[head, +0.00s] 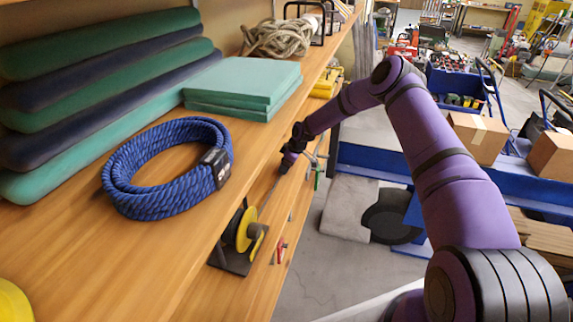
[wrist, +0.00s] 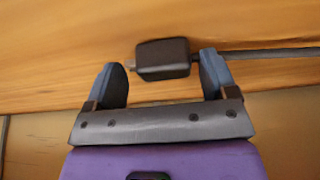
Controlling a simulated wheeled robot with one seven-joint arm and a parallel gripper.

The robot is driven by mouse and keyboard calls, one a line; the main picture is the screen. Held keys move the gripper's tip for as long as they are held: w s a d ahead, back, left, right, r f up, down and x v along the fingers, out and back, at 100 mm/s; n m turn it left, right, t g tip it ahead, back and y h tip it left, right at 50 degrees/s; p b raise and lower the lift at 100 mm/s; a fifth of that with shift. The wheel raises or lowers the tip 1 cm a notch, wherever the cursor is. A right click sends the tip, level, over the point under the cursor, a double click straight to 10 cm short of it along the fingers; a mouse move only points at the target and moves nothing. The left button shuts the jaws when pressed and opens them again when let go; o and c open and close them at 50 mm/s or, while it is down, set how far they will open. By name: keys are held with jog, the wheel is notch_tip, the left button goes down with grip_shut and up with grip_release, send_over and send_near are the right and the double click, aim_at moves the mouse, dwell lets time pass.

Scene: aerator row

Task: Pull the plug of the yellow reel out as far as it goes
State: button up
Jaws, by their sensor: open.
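The yellow reel (head: 243,232) stands on a dark base plate near the front edge of the wooden shelf. Its thin dark cord (head: 268,195) runs out from it toward my gripper (head: 286,166), stretched in a nearly straight line. In the wrist view, the black plug (wrist: 163,59) sits between the two fingertips of my gripper (wrist: 159,78). The jaws are open, with a gap on the left side; the right finger is close to the plug's cord end. The cord (wrist: 270,54) leaves to the right past that finger. In the head view the plug is too small to tell from my gripper.
A red-handled tool (head: 280,250) is at the shelf's front. The floor to the right is partly clear.

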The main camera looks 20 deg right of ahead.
jog(key=v, duration=1)
jog(key=shift+r, duration=0.4)
jog(key=shift+d, duration=0.1)
